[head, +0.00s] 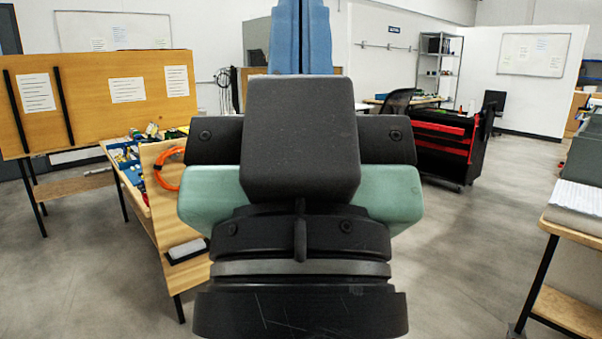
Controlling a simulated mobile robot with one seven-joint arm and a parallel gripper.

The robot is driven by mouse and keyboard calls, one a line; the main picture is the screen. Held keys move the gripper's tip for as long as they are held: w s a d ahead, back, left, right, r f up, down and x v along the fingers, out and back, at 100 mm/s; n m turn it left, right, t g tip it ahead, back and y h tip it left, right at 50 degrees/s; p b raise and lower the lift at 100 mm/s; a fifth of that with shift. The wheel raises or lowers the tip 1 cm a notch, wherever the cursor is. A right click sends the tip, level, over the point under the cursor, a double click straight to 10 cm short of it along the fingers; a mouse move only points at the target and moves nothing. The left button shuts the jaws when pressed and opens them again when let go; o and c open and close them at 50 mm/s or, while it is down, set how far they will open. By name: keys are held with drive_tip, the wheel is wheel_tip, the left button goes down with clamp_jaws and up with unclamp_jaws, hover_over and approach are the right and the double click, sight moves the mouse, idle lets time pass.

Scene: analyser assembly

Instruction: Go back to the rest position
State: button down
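My own arm fills the middle of the head view, with black, pale green and blue parts stacked upward. It runs out of the picture at the top. I cannot make out my gripper or its fingers in this view, so whether it is open or holding anything does not show. No separate task object can be picked out, and whatever lies directly behind my arm is hidden.
A wooden workbench (172,222) with loose parts and an orange cable (168,168) stands at left, near a wooden panel (95,98). A black and red cart (445,148) is behind at right. A table (572,224) stands at the right edge. Grey floor (470,260) between is clear.

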wheel_tip(320, 180, up, 16)
drive_tip(key=p, duration=1.3)
drive_tip(key=shift+f, duration=0.15)
